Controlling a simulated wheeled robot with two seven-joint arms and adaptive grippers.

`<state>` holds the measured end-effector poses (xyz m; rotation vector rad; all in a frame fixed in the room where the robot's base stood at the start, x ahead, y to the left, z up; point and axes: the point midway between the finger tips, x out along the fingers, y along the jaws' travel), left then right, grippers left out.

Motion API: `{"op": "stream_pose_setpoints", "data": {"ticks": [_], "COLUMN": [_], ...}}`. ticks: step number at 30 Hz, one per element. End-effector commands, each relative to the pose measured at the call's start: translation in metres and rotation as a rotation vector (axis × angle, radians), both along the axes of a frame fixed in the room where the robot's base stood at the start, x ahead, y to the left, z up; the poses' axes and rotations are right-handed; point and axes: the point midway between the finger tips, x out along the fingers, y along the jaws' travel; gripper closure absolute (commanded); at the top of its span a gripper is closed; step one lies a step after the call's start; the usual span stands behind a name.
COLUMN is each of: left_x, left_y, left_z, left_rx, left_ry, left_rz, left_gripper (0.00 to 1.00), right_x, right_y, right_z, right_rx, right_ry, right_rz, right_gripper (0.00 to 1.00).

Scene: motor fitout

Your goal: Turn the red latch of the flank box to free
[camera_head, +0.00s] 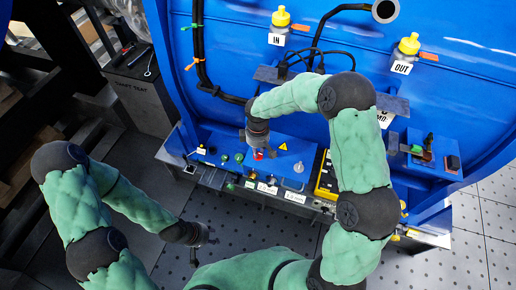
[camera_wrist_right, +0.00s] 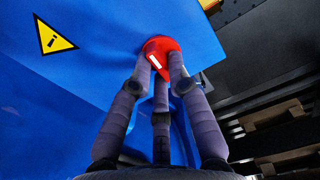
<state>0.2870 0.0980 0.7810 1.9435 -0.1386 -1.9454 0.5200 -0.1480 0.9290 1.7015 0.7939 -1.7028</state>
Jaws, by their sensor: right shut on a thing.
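The flank box (camera_head: 292,161) is a blue housing low on the blue machine, with a yellow warning triangle on its face. The red latch (camera_head: 258,155) sits on that face, left of the triangle in the head view. In the right wrist view the red latch (camera_wrist_right: 161,48) has a white mark. My right gripper (camera_head: 257,143) reaches down to it, and its three fingers (camera_wrist_right: 162,75) are closed around it in the wrist view, partly covering it. My left gripper (camera_head: 204,238) hangs low over the floor, away from the box; its fingers are too small to judge.
Green knobs (camera_head: 239,157) and small labels line the panel beside the latch. A yellow-framed device (camera_head: 326,178) stands right of the box. Black cables (camera_head: 199,45) run down the blue machine. A dark crate (camera_head: 137,95) with tools on top stands at left. Perforated floor (camera_head: 240,225) lies open in front.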

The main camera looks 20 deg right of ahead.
Motion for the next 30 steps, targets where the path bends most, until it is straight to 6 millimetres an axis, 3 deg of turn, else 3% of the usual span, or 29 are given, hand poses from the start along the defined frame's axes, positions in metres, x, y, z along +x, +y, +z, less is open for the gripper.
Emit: {"op": "stream_pose_setpoints", "data": {"ticks": [9,24,25,27,30], "left_x": [0.0000,0.0000,0.0000,-0.0001,0.0000], "left_y": [0.0000,0.0000,0.0000,0.0000,0.0000], "left_z": [0.0059,0.0062,0.0062,0.0062,0.0062], "left_rx": [0.000,0.000,0.000,0.000,0.000], "left_ry": [0.000,0.000,0.000,0.000,0.000], "left_rz": [0.000,0.000,0.000,0.000,0.000], "left_gripper": [0.60,0.60,0.60,0.60,0.60], "right_x": [0.0007,0.0007,0.0007,0.0006,0.0005], "right_y": [0.0005,0.0007,0.0007,0.0008,0.0008], "right_z": [0.0008,0.0004,0.0004,0.0004,0.0004], "right_rx": [0.000,0.000,0.000,0.000,0.000], "right_ry": [-0.002,-0.002,-0.002,-0.002,-0.002], "right_rz": [0.104,0.121,0.121,0.121,0.120], "right_gripper": [1.00,1.00,0.76,0.57,0.57]}}
